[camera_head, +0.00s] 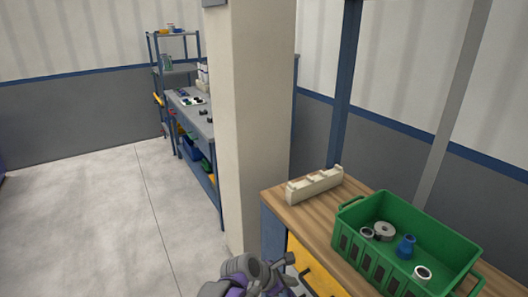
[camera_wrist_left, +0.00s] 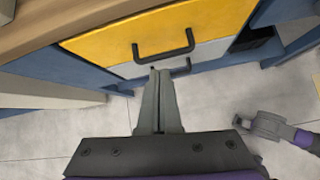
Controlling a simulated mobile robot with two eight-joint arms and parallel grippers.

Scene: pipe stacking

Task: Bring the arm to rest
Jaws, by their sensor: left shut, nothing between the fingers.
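My left gripper (camera_head: 284,266) shows at the bottom of the head view, low in front of the wooden workbench (camera_head: 308,212) and outside its edge. In the left wrist view its two grey fingers (camera_wrist_left: 158,74) are pressed together with nothing between them. They point toward the bench's drawer front, near the black drawer handle (camera_wrist_left: 164,46); I cannot tell how large the gap is. My right gripper cannot be made out; a grey and purple part of my own body shows at the right of the wrist view.
On the bench, a green crate (camera_head: 350,250) holds several pipe pieces, including a blue one (camera_head: 405,246). A cream holder (camera_head: 314,186) lies at the back left corner. A beige pillar (camera_head: 250,120) stands beside the bench. Open floor (camera_head: 90,220) lies to the left.

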